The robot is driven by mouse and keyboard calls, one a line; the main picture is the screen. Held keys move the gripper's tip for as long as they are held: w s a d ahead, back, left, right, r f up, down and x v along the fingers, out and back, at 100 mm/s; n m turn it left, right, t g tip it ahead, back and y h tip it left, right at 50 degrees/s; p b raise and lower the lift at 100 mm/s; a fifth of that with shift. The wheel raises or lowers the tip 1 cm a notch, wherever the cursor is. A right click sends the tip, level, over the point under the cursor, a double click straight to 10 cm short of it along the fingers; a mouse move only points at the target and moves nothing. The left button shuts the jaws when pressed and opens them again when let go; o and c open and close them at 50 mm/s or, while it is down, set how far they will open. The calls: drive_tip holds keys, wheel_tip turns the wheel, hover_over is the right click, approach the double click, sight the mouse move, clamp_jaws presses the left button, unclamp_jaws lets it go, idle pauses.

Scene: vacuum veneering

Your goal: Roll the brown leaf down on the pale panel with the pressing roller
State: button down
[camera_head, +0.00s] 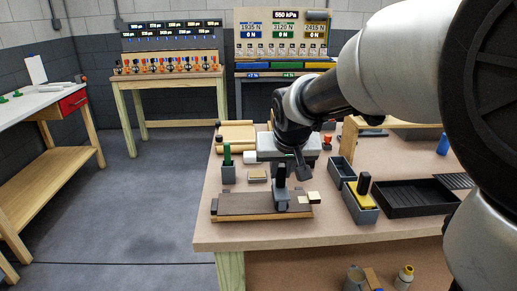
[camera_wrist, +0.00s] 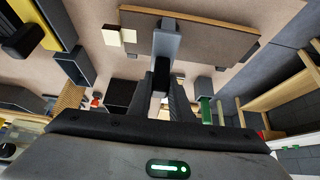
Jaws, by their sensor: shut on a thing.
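The brown leaf (camera_head: 245,204) lies flat over the pale panel (camera_head: 250,216) near the table's front edge. In the wrist view the leaf (camera_wrist: 212,40) is at the top, with a pale panel edge (camera_wrist: 235,18) along it. The grey pressing roller (camera_head: 284,201) stands upright on the right half of the leaf; it also shows in the wrist view (camera_wrist: 167,38). My gripper (camera_wrist: 163,88) is shut on the roller's handle, with its dark fingers on either side. The roller's underside contact is hidden.
Small cream blocks (camera_head: 313,197) sit at the leaf's right end. A grey bin (camera_head: 362,207) with a yellow item and a black tray (camera_head: 415,200) stand to the right. A grey holder (camera_head: 228,174) is behind left. The table's front left is clear.

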drive_tip(key=shift+d+f+p, duration=0.2)
drive_tip(key=shift+d+p, duration=0.4)
drive_tip(key=shift+d, duration=1.75)
drive_tip(key=shift+a+r, duration=0.15)
drive_tip(key=shift+a, duration=1.4)
drive_tip(key=shift+a+b, duration=1.35)
drive_tip(key=shift+a, duration=1.75)
drive_tip(key=shift+a+f+b, duration=0.2)
drive_tip(key=shift+a+b, duration=1)
drive_tip(key=shift+a, duration=0.9)
drive_tip(key=shift+a+r+b, duration=0.15)
drive_tip(key=shift+a+b, duration=0.15)
drive_tip(key=shift+a, duration=1)
drive_tip(key=shift+a+r+b, duration=0.1)
drive_tip(key=shift+a+b, duration=0.2)
drive_tip(key=shift+a, duration=0.95)
drive_tip(key=shift+d, duration=0.1)
